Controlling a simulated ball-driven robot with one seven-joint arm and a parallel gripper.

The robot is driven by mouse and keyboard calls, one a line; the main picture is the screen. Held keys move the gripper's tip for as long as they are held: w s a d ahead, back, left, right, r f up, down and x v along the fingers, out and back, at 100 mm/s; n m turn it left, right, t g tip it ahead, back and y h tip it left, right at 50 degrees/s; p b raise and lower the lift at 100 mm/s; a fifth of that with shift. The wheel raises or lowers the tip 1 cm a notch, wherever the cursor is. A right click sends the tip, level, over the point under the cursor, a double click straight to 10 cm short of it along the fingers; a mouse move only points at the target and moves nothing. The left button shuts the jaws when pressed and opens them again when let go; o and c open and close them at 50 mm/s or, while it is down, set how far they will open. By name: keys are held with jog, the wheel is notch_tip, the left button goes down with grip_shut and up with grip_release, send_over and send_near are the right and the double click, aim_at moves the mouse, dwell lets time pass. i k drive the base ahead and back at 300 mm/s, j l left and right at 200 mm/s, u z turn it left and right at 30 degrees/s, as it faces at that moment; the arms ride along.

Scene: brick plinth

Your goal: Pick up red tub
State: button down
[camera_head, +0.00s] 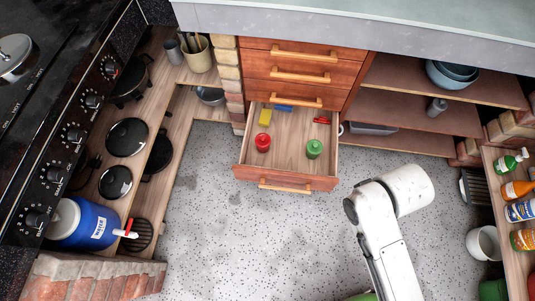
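The red tub (262,142) stands upright in the left front part of an open wooden drawer (288,178). It is small and round with a lighter red top. A green tub (314,148) stands in the same drawer to its right, apart from it. My white arm (395,245) reaches up from the bottom right, over the floor and to the right of the drawer, well apart from the red tub. My gripper does not show in this view.
Closed drawers and a grey counter (330,25) rise behind. Speckled floor (240,235) in front is clear. Shelves stand left and right.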

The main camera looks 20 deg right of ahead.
aim_at(262, 150)
jog(key=i+j+z, duration=0.35)
jog(key=j, duration=0.3)
jog(key=i+j+z, duration=0.15)
jog(key=j, duration=0.2)
jog(key=i+j+z, duration=0.15)
jog(key=j, duration=0.25)
jog(key=i+j+z, duration=0.2)
jog(key=j, duration=0.2)
jog(key=j+z, duration=0.15)
jog(key=j, duration=0.25)
jog(key=i, duration=0.05)
